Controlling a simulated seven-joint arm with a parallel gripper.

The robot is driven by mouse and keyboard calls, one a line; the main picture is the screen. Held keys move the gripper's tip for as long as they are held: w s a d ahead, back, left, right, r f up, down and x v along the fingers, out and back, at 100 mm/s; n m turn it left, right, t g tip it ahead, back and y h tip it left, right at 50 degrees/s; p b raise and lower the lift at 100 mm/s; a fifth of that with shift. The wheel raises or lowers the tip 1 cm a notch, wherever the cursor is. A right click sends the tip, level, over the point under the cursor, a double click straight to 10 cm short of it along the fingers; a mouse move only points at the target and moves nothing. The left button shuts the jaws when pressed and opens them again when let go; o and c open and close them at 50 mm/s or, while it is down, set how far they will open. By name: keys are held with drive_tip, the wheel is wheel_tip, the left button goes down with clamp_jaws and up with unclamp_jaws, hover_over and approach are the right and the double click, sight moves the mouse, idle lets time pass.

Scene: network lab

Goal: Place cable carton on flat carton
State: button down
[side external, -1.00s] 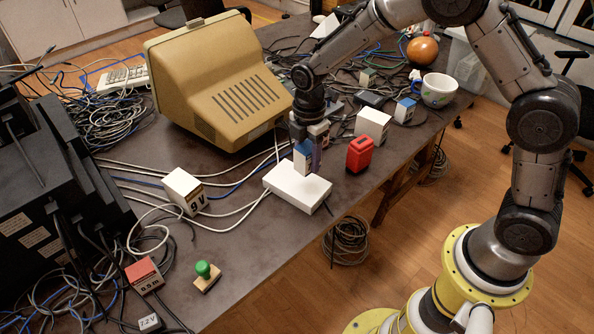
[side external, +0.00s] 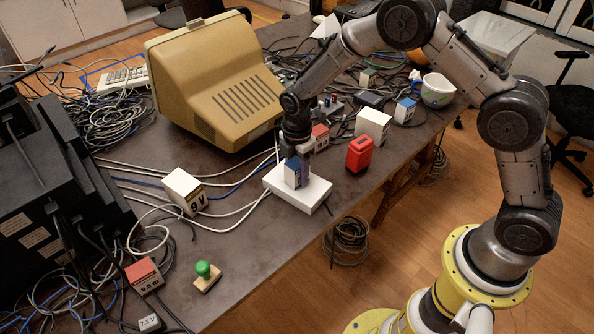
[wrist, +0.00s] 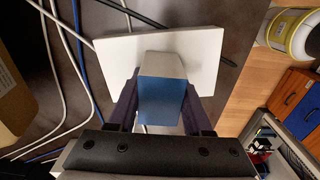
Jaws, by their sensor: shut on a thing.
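The cable carton, a small blue and white box (side external: 292,173), is between my gripper's fingers. My gripper (side external: 298,172) is shut on it and points down over the flat carton. The flat carton (side external: 311,196) is a low white box lying on the table. The cable carton is upright over its top, at or very near the surface; I cannot tell whether they touch. In the wrist view, my gripper's dark fingers (wrist: 160,115) flank the cable carton (wrist: 163,98), with the flat carton (wrist: 205,50) behind it and partly hidden.
A red device (side external: 360,154), a red and white box (side external: 320,137) and a white box (side external: 373,126) stand to the right and behind. A 9V box (side external: 184,190) stands left, among loose cables. A beige monitor (side external: 215,85) is behind. The table front is mostly clear around the green-topped stamp (side external: 207,275).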

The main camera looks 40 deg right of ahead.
sight(297, 162)
drive_tip(key=shift+c, duration=1.6)
unclamp_jaws()
wheel_tip(297, 162, up, 12)
drive_tip(key=shift+r, duration=0.25)
drive_tip(key=s+d+r+m+t, duration=0.1)
drive_tip(key=s+d+r+m, duration=0.1)
drive_tip(key=s+r+m, duration=0.35)
drive_tip(key=s+d+r+m+t, duration=0.2)
drive_tip(key=s+d+r+m, duration=0.1)
drive_tip(key=s+r, duration=0.55)
drive_tip(key=s+d+m+t, duration=0.2)
drive_tip(key=s+m, duration=0.7)
drive_tip(key=s, duration=0.6)
drive_tip(key=shift+s+r+t, duration=0.3)
